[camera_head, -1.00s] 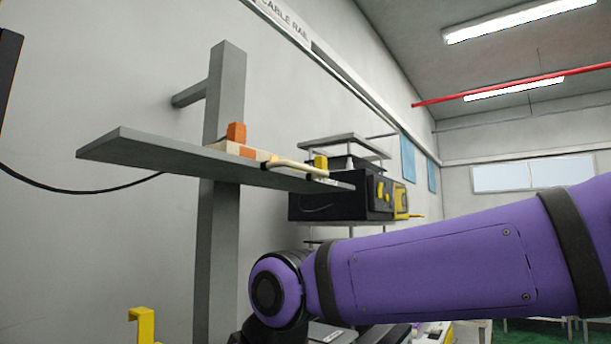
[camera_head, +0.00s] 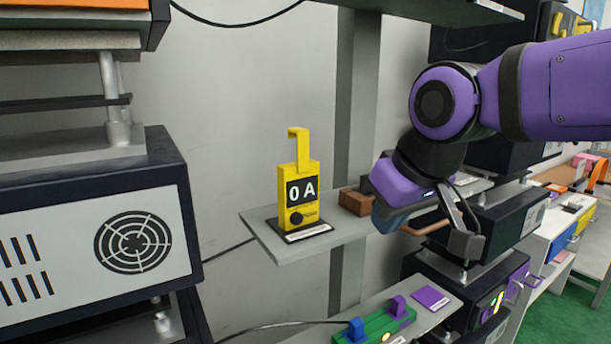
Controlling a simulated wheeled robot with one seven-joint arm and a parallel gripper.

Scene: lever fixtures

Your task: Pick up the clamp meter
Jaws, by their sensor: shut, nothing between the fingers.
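The yellow clamp meter (camera_head: 297,190) stands upright on a dark base near the left end of a grey wall shelf (camera_head: 262,233). Its hook-shaped jaw points up, and its black display reads "0 A". My gripper (camera_head: 468,240) is at the right part of the shelf, to the right of the clamp meter and well apart from it. It is shut and empty. My purple wrist hides part of the shelf's right end.
A brown block (camera_head: 356,201) sits on the shelf between the clamp meter and my wrist. A black cabinet with a round fan grille (camera_head: 133,242) stands at the left. A lower shelf holds a green board with blue and purple levers (camera_head: 375,326). Dark equipment stands at the right.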

